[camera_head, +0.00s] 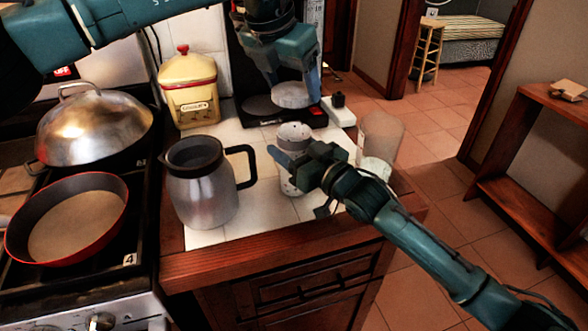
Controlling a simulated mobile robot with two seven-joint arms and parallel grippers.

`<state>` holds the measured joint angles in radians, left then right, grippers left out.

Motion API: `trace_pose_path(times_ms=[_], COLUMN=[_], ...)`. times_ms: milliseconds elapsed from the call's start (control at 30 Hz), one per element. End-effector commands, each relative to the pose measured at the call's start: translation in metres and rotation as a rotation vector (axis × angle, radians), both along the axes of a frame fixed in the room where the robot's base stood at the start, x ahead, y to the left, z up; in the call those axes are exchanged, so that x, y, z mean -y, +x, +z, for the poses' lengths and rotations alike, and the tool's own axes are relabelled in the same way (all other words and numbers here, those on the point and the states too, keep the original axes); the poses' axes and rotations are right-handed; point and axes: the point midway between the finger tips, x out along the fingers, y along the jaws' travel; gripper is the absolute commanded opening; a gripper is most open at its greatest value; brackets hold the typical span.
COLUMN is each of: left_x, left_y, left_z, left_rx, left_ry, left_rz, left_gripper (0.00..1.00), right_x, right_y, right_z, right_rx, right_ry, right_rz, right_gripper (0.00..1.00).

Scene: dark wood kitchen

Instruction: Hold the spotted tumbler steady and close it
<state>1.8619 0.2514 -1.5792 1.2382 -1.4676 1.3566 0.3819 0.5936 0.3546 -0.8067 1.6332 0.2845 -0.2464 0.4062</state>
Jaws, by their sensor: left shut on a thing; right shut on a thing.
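The spotted tumbler (291,187), pale with dark specks, stands upright near the counter's right part. Its grey upper rim (295,132) shows above my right gripper (296,166), which is shut around its body and hides its middle. My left gripper (292,82) points down above and behind the tumbler in the picture. It is shut on a round grey lid (293,96), held flat and apart from the tumbler's top.
A steel jug (205,195) with a black handle stands just left of the tumbler. A clear glass (380,135) stands to the right. A yellow canister (188,92) and a black appliance base (262,108) are behind. The stove holds a red pan (75,225) and a domed lid (95,128).

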Motion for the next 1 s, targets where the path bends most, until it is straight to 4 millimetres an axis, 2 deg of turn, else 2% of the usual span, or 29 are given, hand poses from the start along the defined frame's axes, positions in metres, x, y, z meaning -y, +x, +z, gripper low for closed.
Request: trace_pose_path(times_ms=[67, 333, 467, 800, 1000], left_x=[0.0, 0.0, 0.0, 0.0, 0.0], left_y=[0.0, 0.0, 0.0, 0.0, 0.0], left_z=[0.0, 0.0, -0.003, -0.047, -0.049], left_rx=[0.0, 0.0, 0.0, 0.003, 0.005], left_ry=[0.0, 0.0, 0.0, -0.006, -0.007], left_rz=[0.0, 0.0, 0.0, 0.0, 0.0], left_gripper=[0.48, 0.48, 0.48, 0.48, 0.48], right_x=[0.0, 0.0, 0.0, 0.0, 0.0], right_y=[0.0, 0.0, 0.0, 0.0, 0.0], right_z=[0.0, 0.0, 0.0, 0.0, 0.0], right_rx=[0.0, -0.001, -0.001, -0.001, -0.001], right_ry=[0.0, -0.001, -0.001, -0.001, -0.001], right_rz=[0.0, 0.0, 0.0, 0.0, 0.0], right_gripper=[0.39, 0.17, 0.16, 0.16, 0.16])
